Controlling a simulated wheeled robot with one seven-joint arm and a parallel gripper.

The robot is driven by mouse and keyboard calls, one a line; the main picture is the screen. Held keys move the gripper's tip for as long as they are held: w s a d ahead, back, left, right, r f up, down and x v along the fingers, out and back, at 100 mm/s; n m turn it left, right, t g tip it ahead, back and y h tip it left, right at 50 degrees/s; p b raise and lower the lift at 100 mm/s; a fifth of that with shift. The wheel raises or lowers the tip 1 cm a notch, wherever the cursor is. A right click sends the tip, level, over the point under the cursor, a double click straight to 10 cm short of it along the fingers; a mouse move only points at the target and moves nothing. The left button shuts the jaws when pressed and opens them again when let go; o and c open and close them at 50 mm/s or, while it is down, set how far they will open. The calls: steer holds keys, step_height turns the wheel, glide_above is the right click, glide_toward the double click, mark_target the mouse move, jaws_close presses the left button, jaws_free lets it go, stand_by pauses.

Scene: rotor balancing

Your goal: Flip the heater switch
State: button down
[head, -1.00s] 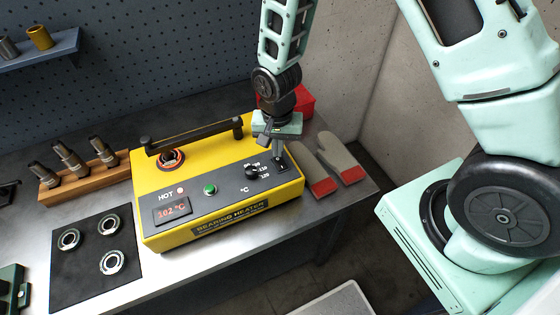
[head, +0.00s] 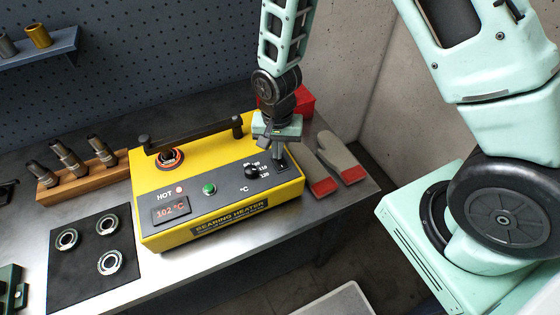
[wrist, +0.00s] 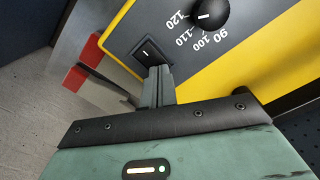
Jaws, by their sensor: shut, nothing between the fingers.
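The yellow bearing heater (head: 160,211) stands on the bench, its display (head: 171,209) reading 102 °C. The heater switch (wrist: 146,52) is a black rocker with a white mark, on the dark panel beside the temperature knob (wrist: 209,15). My gripper (head: 280,158) points down at the panel's right end and hides the switch in the head view. In the wrist view my gripper (wrist: 160,72) is shut and empty, its fingertips right at the switch's near edge. I cannot tell whether they touch it. The rocker's position is unclear.
A black handle (head: 195,135) spans the heater's back. A hot bearing (head: 169,158) sits behind the panel. Gloves (head: 338,160) and a red box (head: 300,103) lie to the right. A black mat (head: 93,260) with bearings and a wooden rack (head: 80,180) are left.

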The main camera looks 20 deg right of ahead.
steer(key=shift+f, duration=0.4)
steer(key=shift+r, duration=0.15)
steer(key=shift+r+p, duration=2.4)
steer(key=shift+r, duration=1.05)
steer(key=s+a+r+n+b, duration=0.3)
steer(key=s+n+b, duration=0.3)
steer(key=s, duration=0.4)
steer(key=s+a+r+n+b, duration=0.3)
steer(key=s+n+b, duration=0.4)
steer(key=s, duration=0.3)
steer(key=shift+a+r+n+y, duration=0.15)
steer(key=shift+r+n+y, duration=0.15)
steer(key=shift+r+n, duration=0.15)
